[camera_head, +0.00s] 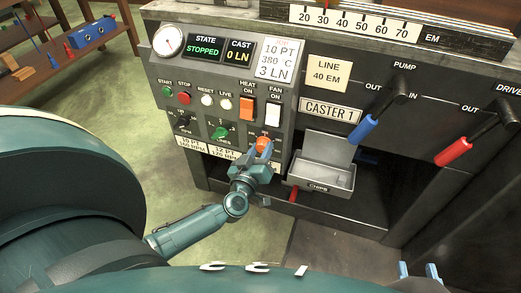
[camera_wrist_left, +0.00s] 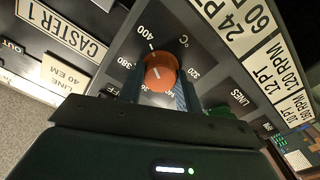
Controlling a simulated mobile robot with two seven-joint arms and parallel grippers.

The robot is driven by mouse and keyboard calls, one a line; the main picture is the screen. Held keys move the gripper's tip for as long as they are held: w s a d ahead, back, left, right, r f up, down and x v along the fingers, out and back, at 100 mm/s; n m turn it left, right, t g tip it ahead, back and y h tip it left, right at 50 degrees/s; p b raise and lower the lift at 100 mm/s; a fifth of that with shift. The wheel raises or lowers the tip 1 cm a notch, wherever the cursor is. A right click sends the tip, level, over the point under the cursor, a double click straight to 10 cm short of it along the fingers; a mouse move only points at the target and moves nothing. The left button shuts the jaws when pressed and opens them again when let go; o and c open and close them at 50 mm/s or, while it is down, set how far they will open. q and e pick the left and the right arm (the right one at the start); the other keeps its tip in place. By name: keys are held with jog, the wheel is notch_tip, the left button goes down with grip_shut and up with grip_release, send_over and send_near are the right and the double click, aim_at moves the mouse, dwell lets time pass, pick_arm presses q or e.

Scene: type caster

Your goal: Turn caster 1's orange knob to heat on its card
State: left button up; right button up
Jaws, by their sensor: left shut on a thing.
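The orange knob (camera_head: 263,143) sits low on the control panel of the machine labelled CASTER 1. My left gripper (camera_head: 260,158) is shut on it. In the left wrist view the knob (camera_wrist_left: 160,72) is between the blue fingers, with temperature marks such as 400 and 320 around it; its pointer setting is hard to read. The card (camera_head: 279,58) at the panel's top right reads 10 PT, 380 °C, 3 LN. My right gripper (camera_head: 418,271) shows only its blue fingertips at the bottom right edge; they are apart and empty.
A green knob (camera_head: 220,133) is left of the orange one, and the HEAT switch (camera_head: 246,108) is above it. A grey chips tray (camera_head: 322,174) stands open at the right. Blue (camera_head: 361,129) and red (camera_head: 454,152) levers stick out further right.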

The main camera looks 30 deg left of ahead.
dwell(0.3)
pick_arm(q)
jog(key=n, duration=0.3)
jog(key=shift+p, duration=0.4)
jog(key=n, duration=0.2)
jog(key=shift+n, duration=0.4)
jog(key=n, duration=0.3)
jog(key=shift+n+b, duration=0.3)
jog(key=shift+n, duration=1.1)
